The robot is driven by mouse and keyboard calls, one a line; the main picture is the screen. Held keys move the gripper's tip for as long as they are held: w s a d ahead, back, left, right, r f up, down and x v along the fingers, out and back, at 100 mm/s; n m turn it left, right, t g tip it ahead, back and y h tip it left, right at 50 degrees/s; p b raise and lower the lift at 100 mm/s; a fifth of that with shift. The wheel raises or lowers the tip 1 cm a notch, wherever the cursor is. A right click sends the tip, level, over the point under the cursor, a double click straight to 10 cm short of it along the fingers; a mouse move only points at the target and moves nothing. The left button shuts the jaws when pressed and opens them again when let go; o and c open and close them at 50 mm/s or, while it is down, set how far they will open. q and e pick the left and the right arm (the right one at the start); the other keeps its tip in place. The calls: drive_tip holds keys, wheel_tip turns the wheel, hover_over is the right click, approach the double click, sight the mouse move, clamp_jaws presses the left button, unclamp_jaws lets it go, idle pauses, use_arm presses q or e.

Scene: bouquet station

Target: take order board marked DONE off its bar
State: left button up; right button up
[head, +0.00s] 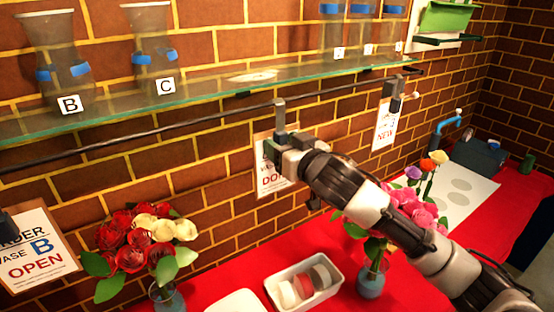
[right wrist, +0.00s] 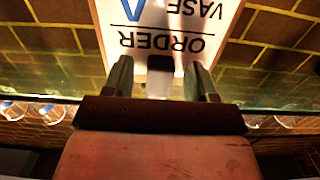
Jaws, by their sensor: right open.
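The order board marked DONE (head: 266,182) hangs below the dark bar (head: 190,121) against the brick wall, partly hidden by my right gripper. In the right wrist view the white board (right wrist: 170,28) appears upside down, with ORDER and VASE readable. A dark clip (right wrist: 160,64) at its edge lies between my right gripper's fingers. My right gripper (head: 282,130) is at the bar, over the top of the board. In the right wrist view its fingers (right wrist: 161,82) are spread on both sides of the clip, with gaps visible. My left gripper is not in view.
An OPEN board (head: 38,248) hangs at left and a NEW board (head: 384,125) at right. A glass shelf (head: 215,84) with vases runs just above the bar. Below, the red table (head: 225,262) bears bouquets and a white tray (head: 277,297).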

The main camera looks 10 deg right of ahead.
clamp_jaws()
drive_tip(key=shift+r, duration=0.2)
idle(0.4)
